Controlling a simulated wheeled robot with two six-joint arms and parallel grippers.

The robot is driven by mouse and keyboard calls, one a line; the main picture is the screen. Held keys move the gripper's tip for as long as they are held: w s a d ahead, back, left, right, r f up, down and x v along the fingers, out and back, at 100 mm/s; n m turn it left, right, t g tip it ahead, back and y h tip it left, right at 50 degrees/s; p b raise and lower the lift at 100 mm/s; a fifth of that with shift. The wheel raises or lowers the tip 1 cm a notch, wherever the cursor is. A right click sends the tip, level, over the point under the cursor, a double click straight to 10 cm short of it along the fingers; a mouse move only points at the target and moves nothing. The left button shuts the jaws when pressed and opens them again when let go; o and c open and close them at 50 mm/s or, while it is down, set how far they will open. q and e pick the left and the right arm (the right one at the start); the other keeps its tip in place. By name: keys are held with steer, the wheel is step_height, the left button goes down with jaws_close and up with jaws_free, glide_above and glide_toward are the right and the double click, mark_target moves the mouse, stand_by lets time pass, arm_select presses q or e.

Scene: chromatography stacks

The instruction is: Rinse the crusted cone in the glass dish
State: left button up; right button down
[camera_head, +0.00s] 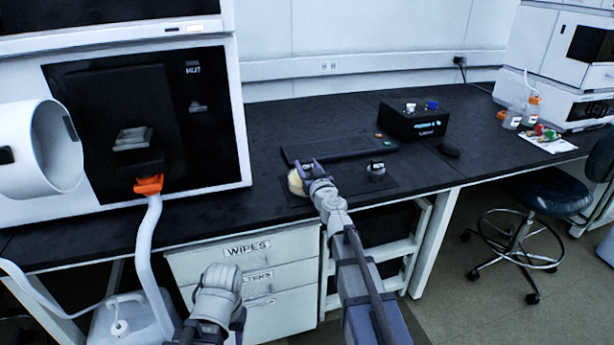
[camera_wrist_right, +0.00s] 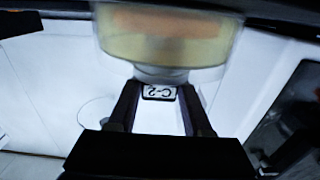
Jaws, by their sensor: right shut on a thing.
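My right gripper (camera_head: 311,170) is shut on a cone (camera_head: 295,183) above the front of the bench. In the right wrist view the cone (camera_wrist_right: 165,42) is wide, pale yellow and blurred, with an orange patch, and its narrow grey neck with a "C-2" label sits between the fingers of the right gripper (camera_wrist_right: 158,95). A second small grey piece (camera_head: 376,171) with a label stands on the dark mat (camera_head: 402,183), to the right of the gripper. My left gripper (camera_head: 239,324) is low in front of the drawers, and its jaws are unclear. I cannot make out a glass dish.
A large white instrument (camera_head: 240,120) stands on the left of the bench. A black box (camera_head: 412,124) with a white and a blue top piece stands behind the mat. A dark flat panel (camera_head: 338,149) lies behind the gripper. Bottles (camera_head: 513,119) and a stool (camera_head: 548,194) are at right.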

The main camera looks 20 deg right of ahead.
mark_target(307, 161)
steer(key=shift+r+p, duration=3.75)
steer(key=shift+r, duration=0.25)
steer(key=shift+r, duration=0.1)
step_height(307, 161, up, 18)
steer(key=p, duration=1.8)
steer(key=shift+r, duration=0.15)
steer(key=shift+d, duration=0.1)
